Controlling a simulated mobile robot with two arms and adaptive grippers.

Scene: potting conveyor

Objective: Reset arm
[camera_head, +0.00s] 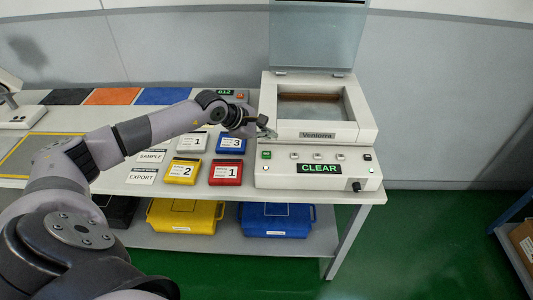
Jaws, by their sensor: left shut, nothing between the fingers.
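My left arm (154,128) comes in from the left and reaches over the table. My left gripper (268,133) is shut and empty. It is at the left front edge of the white machine (368,122), by its raised upper box; I cannot tell whether it touches it. My right gripper is not in view.
The machine's glass lid (316,38) stands open; its display (319,169) reads CLEAR. Numbered boxes, including a blue one (231,144) and a red one (225,173), lie left of it. Yellow (184,217) and blue (276,220) bins sit on the lower shelf.

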